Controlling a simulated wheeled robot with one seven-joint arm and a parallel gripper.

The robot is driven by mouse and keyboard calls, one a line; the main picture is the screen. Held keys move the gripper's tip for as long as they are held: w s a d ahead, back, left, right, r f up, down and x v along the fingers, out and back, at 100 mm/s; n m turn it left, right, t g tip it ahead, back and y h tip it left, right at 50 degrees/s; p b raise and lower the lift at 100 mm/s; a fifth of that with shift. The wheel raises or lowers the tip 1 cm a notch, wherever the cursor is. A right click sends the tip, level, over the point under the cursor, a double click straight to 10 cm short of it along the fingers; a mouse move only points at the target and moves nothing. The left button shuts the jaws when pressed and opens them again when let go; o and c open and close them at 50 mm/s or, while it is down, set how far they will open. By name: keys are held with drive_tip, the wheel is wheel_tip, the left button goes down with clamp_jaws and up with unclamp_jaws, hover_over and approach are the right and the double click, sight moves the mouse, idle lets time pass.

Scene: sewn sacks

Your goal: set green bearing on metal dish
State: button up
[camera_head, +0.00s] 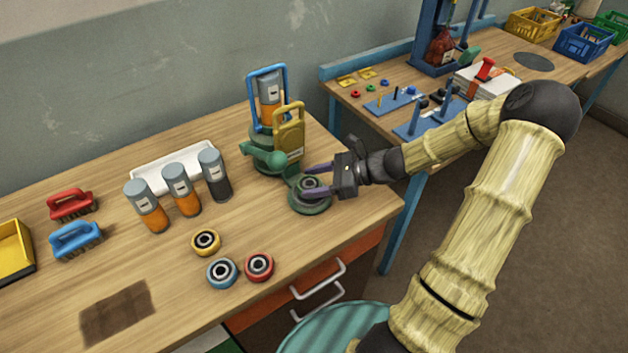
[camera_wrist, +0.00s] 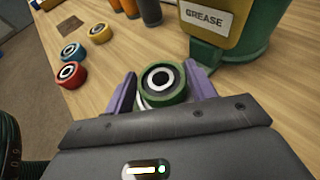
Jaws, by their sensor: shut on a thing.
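The green bearing (camera_wrist: 163,84), with a dark and white centre, sits between the two purple fingers of my gripper (camera_wrist: 161,74) in the wrist view. My gripper (camera_head: 311,181) is shut on it. In the head view the green bearing (camera_head: 311,184) is partly covered by the fingers, low over the right part of the bench beside the green grease device. A round grey-green shape (camera_head: 309,206) shows under it. A pale curved rim (camera_wrist: 140,98) shows beside the bearing in the wrist view, perhaps the metal dish. I cannot tell whether the bearing touches it.
The grease device (camera_head: 270,157) with a yellow can (camera_head: 289,130) stands close behind my gripper. Yellow (camera_head: 206,242), blue (camera_head: 222,273) and red (camera_head: 259,267) bearings lie to the left. Several bottles stand by a white tray (camera_head: 160,169). The bench's right edge is near.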

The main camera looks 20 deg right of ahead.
drive_tip(key=shift+w+f, duration=0.1)
drive_tip(key=shift+f, duration=0.2)
idle(0.7)
drive_tip(key=shift+f, duration=0.2)
drive_tip(key=o, duration=0.9)
drive_tip(key=shift+o, duration=0.2)
drive_tip(key=shift+s, duration=0.2)
drive_tip(key=shift+p+v, duration=1.05)
drive_tip(key=shift+v, duration=0.15)
drive_tip(key=p+v, duration=0.6)
drive_tip(key=v, duration=0.2)
drive_tip(key=shift+d, duration=0.3)
